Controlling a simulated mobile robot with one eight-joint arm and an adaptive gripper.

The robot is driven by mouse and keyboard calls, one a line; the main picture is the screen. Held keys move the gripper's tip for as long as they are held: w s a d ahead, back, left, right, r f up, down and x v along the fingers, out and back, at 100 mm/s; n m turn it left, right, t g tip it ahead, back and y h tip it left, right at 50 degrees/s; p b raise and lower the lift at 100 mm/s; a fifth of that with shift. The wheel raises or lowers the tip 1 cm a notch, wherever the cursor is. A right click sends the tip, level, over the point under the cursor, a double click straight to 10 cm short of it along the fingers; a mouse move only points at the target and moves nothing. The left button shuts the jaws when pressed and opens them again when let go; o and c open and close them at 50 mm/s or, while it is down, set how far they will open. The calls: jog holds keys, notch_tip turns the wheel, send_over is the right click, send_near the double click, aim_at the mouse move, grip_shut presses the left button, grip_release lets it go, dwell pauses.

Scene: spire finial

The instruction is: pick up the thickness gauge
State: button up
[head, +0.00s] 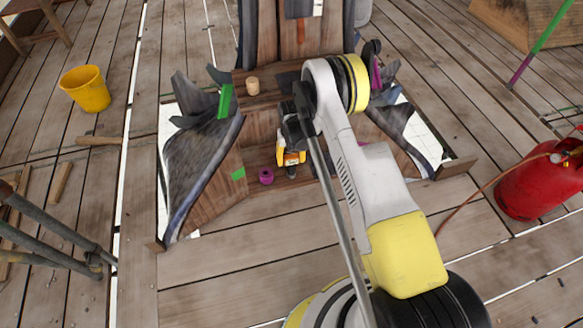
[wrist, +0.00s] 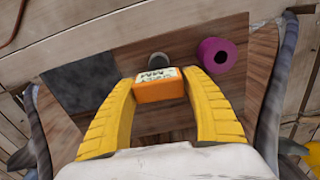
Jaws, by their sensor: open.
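The thickness gauge looks like a small orange block (wrist: 160,92) with a white, dark-lettered label in the wrist view. It lies on the wooden surface within the spire structure, and it shows small in the head view (head: 293,158). My gripper (wrist: 158,80) has its two yellow fingers on either side of the gauge, open. The fingers look very near its sides; I cannot tell whether they touch. A short grey cylinder (wrist: 158,59) shows just beyond the gauge; I cannot tell whether it is part of it. My pale gripper body hides the near side.
A magenta roll (head: 266,176) lies close to the gauge, also in the wrist view (wrist: 218,53). A dark square sheet (wrist: 82,82) and a wooden cylinder (head: 252,85) are nearby. Slate-covered side walls (head: 195,150) flank the space.

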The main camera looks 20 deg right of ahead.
aim_at(291, 165)
notch_tip(291, 165, down, 4)
jog(key=shift+s+r+b, duration=0.1)
jog(key=shift+b, duration=0.7)
jog(key=shift+r, duration=0.1)
grip_shut()
